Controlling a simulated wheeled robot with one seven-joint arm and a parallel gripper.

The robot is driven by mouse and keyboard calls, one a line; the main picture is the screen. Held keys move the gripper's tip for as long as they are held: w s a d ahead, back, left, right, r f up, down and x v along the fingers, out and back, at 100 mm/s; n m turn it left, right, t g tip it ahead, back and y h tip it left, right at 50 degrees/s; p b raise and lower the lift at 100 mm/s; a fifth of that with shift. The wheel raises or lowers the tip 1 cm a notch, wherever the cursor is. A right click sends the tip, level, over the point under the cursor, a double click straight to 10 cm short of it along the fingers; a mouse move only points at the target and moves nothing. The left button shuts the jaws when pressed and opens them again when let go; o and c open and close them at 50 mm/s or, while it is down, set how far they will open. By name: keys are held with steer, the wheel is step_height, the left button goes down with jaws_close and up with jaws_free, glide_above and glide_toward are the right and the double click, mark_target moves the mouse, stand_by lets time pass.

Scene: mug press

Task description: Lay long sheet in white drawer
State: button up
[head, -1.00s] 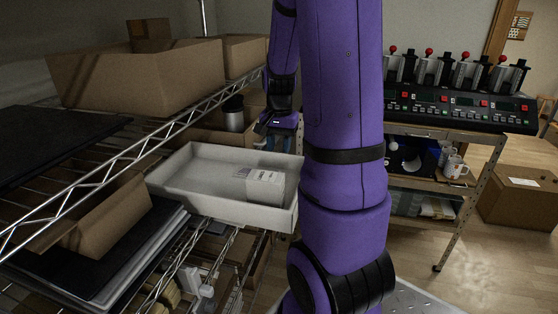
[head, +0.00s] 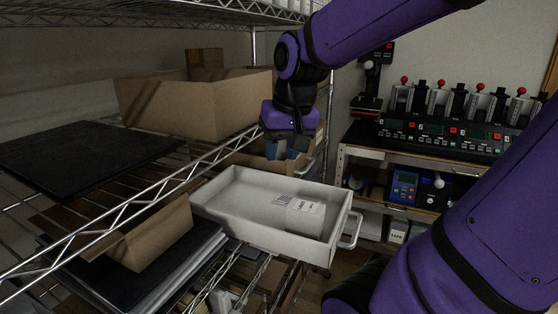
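The white drawer (head: 232,222) is pulled out from the wire shelf and open at the top. In it lies a white block-like pack (head: 305,217) with a printed label. Beside it, a barcode-marked white piece (head: 282,199) shows; I cannot tell whether it is separate or part of the pack. I cannot make out a long sheet for certain. My gripper (head: 288,152) hangs pointing down beyond the drawer's far side, higher than its rim. Its blue fingertips show, but the gap between them is unclear. I see nothing held.
A white handle (head: 351,231) sticks out at the drawer's right end. Cardboard bins (head: 195,105) and a black flat panel (head: 85,155) sit on the wire shelves at left. Mug presses (head: 440,103) stand on the bench at right, with a blue-faced device (head: 404,188) below.

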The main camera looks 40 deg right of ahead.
steer(key=s+a+r+n+t, duration=0.1)
steer(key=s+a+r+n, duration=0.1)
steer(key=s+a+n, duration=0.3)
steer(key=s+a, duration=0.2)
steer(key=shift+s+a+t, duration=0.2)
steer(key=shift+a+t, duration=0.15)
steer(key=shift+t, duration=0.05)
steer(key=shift+r, duration=0.1)
steer(key=shift+c, duration=0.2)
stand_by(0.4)
